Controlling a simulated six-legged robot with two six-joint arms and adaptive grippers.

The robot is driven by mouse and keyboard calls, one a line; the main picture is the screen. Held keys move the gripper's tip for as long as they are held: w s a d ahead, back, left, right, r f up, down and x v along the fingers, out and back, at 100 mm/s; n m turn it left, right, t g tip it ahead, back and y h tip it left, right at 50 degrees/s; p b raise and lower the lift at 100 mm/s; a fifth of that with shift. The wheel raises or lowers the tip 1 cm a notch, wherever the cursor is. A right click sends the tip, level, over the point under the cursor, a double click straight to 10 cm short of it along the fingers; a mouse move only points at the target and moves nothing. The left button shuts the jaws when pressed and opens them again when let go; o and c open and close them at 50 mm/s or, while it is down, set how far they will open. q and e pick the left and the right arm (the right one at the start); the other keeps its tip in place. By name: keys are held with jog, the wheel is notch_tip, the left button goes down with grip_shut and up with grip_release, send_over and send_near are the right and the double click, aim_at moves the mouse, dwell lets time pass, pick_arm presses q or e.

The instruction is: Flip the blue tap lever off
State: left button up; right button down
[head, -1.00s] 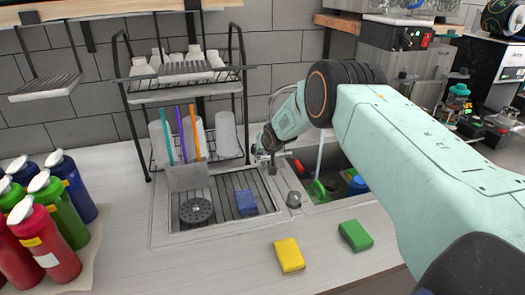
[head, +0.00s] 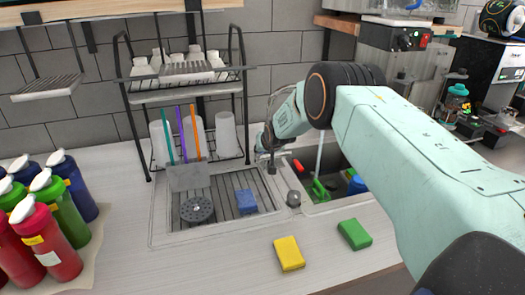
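My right arm comes in from the right and reaches across the sink (head: 330,203). My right gripper (head: 270,162) points down at the sink's back left corner, above the counter near the drying rack. Its fingers are small and dark, and I cannot tell whether they are open or shut. A thin pale vertical streak, which looks like running water (head: 320,155), falls into the sink beside my arm. I cannot make out the blue tap lever; my arm covers the area above and behind the sink. My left gripper is not in view.
A wire rack (head: 185,82) with cups and bottles stands left of my gripper. A blue sponge (head: 246,201) lies on the drain grid. Yellow (head: 289,254) and green (head: 354,234) sponges lie on the front counter. Coloured pump bottles (head: 60,210) stand at far left.

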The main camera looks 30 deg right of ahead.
jog(key=shift+s+a+f+t, duration=0.15)
jog(key=shift+s+f+t, duration=0.4)
jog(key=shift+f+t, duration=0.05)
jog(key=c, duration=1.2)
grip_release()
jog(key=shift+w+f, duration=0.1)
jog(key=shift+w, duration=0.1)
jog(key=shift+s, duration=0.1)
jog(key=shift+v, duration=6.05)
jog(key=shift+a, duration=0.15)
